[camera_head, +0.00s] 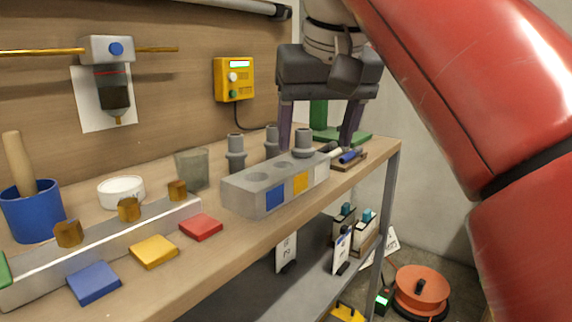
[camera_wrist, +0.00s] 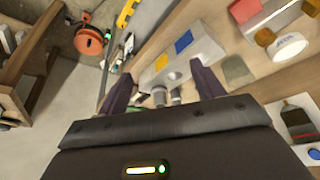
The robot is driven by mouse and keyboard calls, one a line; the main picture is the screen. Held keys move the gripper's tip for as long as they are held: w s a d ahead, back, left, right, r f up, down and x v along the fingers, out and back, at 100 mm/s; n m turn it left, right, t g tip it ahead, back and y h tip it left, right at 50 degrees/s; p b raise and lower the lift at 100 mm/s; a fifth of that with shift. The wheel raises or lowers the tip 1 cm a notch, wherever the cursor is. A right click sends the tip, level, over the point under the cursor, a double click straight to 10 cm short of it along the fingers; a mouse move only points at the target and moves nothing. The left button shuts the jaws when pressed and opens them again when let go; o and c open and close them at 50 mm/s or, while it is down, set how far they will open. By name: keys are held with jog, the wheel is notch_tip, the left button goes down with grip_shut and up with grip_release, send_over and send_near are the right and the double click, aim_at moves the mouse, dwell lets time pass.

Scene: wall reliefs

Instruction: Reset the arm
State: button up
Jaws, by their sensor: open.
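My gripper (camera_head: 316,140) hangs from the red arm above the right end of the wooden workbench (camera_head: 150,293). Its two dark purple fingers are wide apart and point down, with nothing held between them. In the wrist view my gripper (camera_wrist: 160,85) is also open. Behind and between the fingers in the head view are grey cylindrical pegs (camera_head: 303,142). A grey block with holes (camera_head: 262,190), bearing blue and yellow squares, stands just in front and to the left of the gripper. It also shows beyond the fingers in the wrist view (camera_wrist: 200,52).
Blue, yellow and red tiles (camera_head: 154,251) lie along the front edge. A long rail (camera_head: 100,240) holds brown knobs. A blue cup (camera_head: 32,212), white jar (camera_head: 121,192) and glass (camera_head: 192,169) stand behind. A yellow wall box (camera_head: 234,80) hangs behind. An orange reel (camera_head: 421,290) is on the floor.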

jog(key=s+d+f+m, duration=0.1)
jog(key=s+d+f, duration=0.2)
jog(key=f, duration=0.8)
jog(key=s+d+f, duration=0.4)
jog(key=f, duration=0.7)
jog(key=s+d+f+m+t+h, duration=0.1)
jog(key=s+d+f, duration=0.3)
jog(key=f, duration=0.7)
jog(key=shift+d+f+m, duration=0.15)
jog(key=shift+f+m, duration=0.15)
